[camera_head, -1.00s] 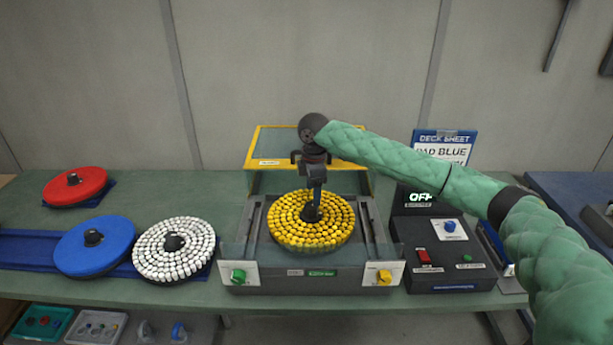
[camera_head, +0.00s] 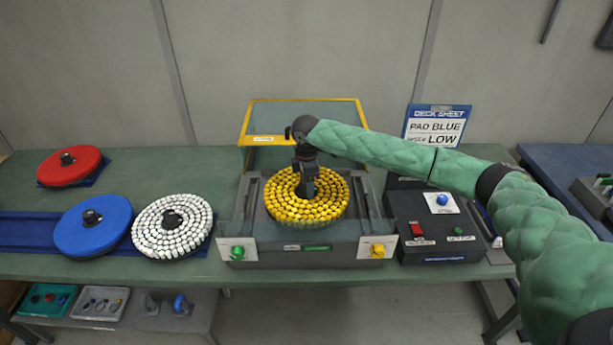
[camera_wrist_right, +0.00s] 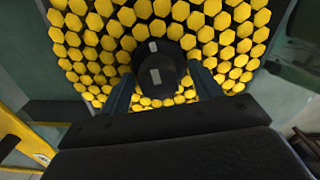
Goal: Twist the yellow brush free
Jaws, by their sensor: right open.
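The yellow brush (camera_head: 330,206), a round disc of yellow tufts with a dark hub, lies in the grey deck machine (camera_head: 255,221) at the middle of the table. My right gripper (camera_head: 307,190) points down at the hub from above. In the right wrist view the black hub (camera_wrist_right: 160,72) sits between the two spread fingers (camera_wrist_right: 163,95), with a gap on each side. The yellow tufts (camera_wrist_right: 220,42) surround it. The right gripper is open. My left gripper is not in view.
White (camera_head: 190,235), blue (camera_head: 72,238) and red (camera_head: 65,174) discs lie at the left. A yellow-framed clear guard (camera_head: 300,122) stands raised behind the brush. A control box (camera_head: 425,238) and a sign reading "PAD BLUE" (camera_head: 435,125) are at the right. Green (camera_head: 237,252) and yellow (camera_head: 377,250) knobs flank the machine's front.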

